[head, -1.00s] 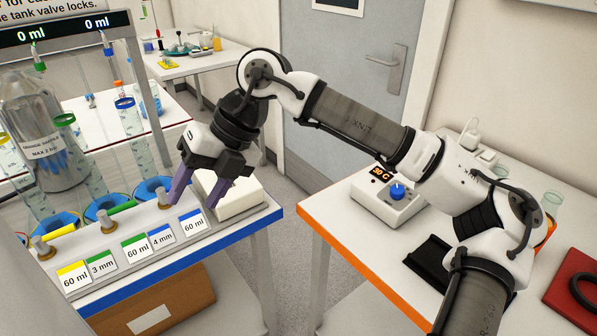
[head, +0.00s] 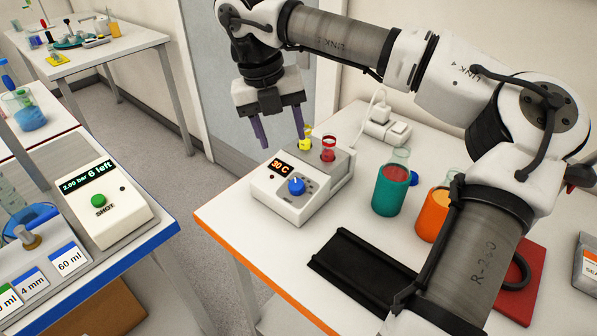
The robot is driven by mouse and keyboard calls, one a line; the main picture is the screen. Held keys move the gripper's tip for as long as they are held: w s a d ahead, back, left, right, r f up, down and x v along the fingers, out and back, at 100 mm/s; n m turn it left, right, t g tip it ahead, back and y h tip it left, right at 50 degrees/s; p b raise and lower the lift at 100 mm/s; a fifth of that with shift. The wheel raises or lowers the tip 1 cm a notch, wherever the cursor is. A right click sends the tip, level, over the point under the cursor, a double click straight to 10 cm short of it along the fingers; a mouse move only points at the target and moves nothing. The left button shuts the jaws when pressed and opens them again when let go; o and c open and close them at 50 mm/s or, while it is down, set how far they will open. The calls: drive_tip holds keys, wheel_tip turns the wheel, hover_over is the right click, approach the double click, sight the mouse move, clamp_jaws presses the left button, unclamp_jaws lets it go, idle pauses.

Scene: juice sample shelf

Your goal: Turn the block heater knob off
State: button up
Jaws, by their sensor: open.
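The block heater (head: 290,205) is a white box on the orange-edged table, with a lit display (head: 282,166) reading 30 C. Its blue knob (head: 296,186) sits on the sloped front face, and I cannot tell its exact setting. A yellow-topped tube (head: 306,143) and a red-topped tube (head: 328,153) stand in the block at the back. My gripper (head: 279,145) points down with its two purple fingers apart and empty. It appears above and behind the heater's left part, apart from the knob.
A teal cup (head: 390,190) and an orange cup (head: 434,214) stand right of the heater. A black tray (head: 362,270) lies in front and a red mat (head: 522,275) at right. A power socket (head: 386,127) is behind. A white shot box (head: 108,205) stands on the blue-edged bench.

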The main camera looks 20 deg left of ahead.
sight(295, 183)
drive_tip(key=f+p, duration=0.1)
drive_tip(key=f, duration=0.3)
drive_tip(key=d+f+p, duration=0.1)
drive_tip(key=f, duration=0.3)
drive_tip(key=w+d+f, duration=0.1)
drive_tip(key=f, duration=0.3)
drive_tip(key=shift+p, duration=0.4)
drive_tip(key=c, duration=1)
drive_tip(key=shift+o, duration=0.2)
drive_tip(key=shift+f+b, duration=0.1)
drive_tip(key=shift+b, duration=0.35)
drive_tip(key=shift+f+n+b, duration=0.1)
drive_tip(key=shift+n+b, duration=1)
drive_tip(key=shift+n+t+h+b, duration=0.3)
drive_tip(key=shift+n+t+b, duration=0.1)
drive_tip(key=shift+n+b, duration=1.2)
drive_tip(key=shift+r+n, duration=0.2)
drive_tip(key=shift+n, duration=0.1)
